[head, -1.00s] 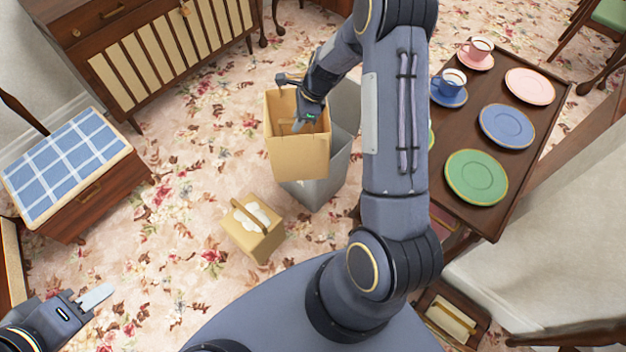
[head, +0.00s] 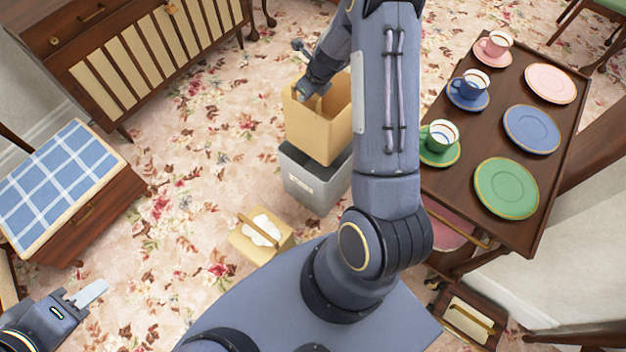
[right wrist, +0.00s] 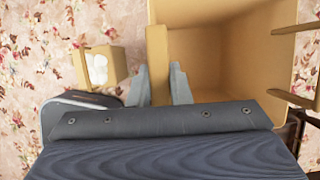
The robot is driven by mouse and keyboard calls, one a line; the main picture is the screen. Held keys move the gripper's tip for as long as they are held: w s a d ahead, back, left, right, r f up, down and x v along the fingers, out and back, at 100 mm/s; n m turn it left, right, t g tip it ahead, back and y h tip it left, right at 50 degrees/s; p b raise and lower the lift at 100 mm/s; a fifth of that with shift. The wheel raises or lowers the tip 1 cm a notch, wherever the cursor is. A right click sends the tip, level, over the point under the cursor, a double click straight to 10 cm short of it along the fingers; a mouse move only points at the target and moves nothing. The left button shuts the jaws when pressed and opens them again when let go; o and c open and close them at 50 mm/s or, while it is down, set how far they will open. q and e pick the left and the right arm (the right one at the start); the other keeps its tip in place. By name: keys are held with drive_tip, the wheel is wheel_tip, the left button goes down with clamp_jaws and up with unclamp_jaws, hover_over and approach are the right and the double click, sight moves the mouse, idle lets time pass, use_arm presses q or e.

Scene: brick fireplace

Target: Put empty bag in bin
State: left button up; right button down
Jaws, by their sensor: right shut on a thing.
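A tan open-topped bag (head: 322,128) hangs upright from my right gripper (head: 311,98), over the grey bin (head: 312,190) on the floor. Its lower part overlaps the bin's opening in the head view; I cannot tell whether its bottom is above or just inside the rim. In the right wrist view the gripper (right wrist: 160,88) is shut on one edge of the bag (right wrist: 215,65), whose visible inside is empty. A smaller tan bag (head: 245,246) with white contents and a handle stands on the floor nearer me. My left gripper (head: 84,295) is low at the left, away from both bags.
A dark wooden trolley (head: 480,140) with cups and plates stands right of my right arm. A stool with a blue checked cushion (head: 55,180) is at the left, and a wooden cabinet (head: 135,60) at the back left. Flowered carpet (head: 200,170) is clear between them.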

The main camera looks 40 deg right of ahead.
sight(307, 148)
drive_tip(key=f+b, duration=2.9)
drive_tip(key=f, duration=0.1)
drive_tip(key=shift+w+f+b, duration=0.25)
drive_tip(key=shift+w+b, duration=0.1)
drive_tip(key=shift+b, duration=0.05)
wheel_tip(307, 148, down, 10)
drive_tip(key=b, duration=0.4)
drive_tip(key=shift+b, duration=0.4)
drive_tip(key=shift+f+b, duration=0.35)
drive_tip(key=shift+f, duration=0.35)
drive_tip(key=c, duration=1.6)
unclamp_jaws()
